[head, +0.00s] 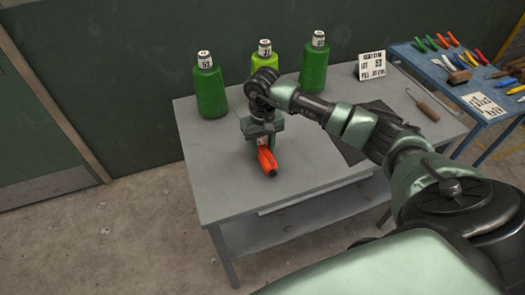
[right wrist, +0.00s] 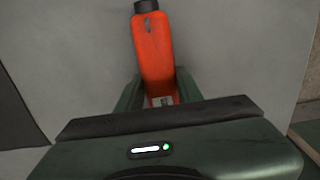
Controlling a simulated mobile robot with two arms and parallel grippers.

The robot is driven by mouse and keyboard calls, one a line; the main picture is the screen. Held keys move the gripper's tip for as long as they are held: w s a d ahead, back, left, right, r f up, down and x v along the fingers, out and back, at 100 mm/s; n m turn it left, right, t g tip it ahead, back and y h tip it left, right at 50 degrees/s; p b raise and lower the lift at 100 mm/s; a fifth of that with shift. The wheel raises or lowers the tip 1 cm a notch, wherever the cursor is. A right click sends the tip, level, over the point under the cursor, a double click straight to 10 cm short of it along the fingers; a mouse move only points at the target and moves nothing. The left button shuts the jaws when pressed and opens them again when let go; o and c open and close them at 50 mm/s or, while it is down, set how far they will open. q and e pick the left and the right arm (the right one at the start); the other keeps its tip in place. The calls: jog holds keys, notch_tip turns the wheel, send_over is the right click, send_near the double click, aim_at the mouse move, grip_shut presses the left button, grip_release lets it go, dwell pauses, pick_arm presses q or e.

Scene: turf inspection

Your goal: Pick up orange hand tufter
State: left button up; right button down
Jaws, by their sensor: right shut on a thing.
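The orange hand tufter (head: 267,160) is at the middle of the grey table, with a dark end cap toward the front edge. In the right wrist view its orange body (right wrist: 154,48) runs up from between the fingers, and its dark cap is at the top. My right gripper (head: 262,142) is above the table and shut on the orange hand tufter; its fingers (right wrist: 158,92) sit on both sides of the body. The gripped end is partly hidden by the gripper. I cannot tell whether the tufter touches the table. My left gripper is not in view.
The grey table (head: 215,170) has clear room at its front left. Green yarn cones (head: 210,90) stand along its back edge. A label card (head: 372,66), a dark mat (head: 352,150) and a wooden-handled tool (head: 424,106) are at the right. A blue bench (head: 440,75) holds several tools.

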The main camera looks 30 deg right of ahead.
notch_tip(320, 180, up, 12)
jog(key=b, duration=0.3)
notch_tip(320, 180, up, 6)
send_over(262, 148)
jog(key=b, duration=0.3)
notch_tip(262, 148, down, 15)
jog(key=shift+r+p, duration=0.1)
jog(key=shift+p, duration=0.2)
notch_tip(262, 148, down, 4)
jog(key=shift+r+p, duration=0.25)
jog(key=shift+p, duration=0.1)
jog(key=shift+f, duration=0.2)
jog(key=shift+f, duration=0.1)
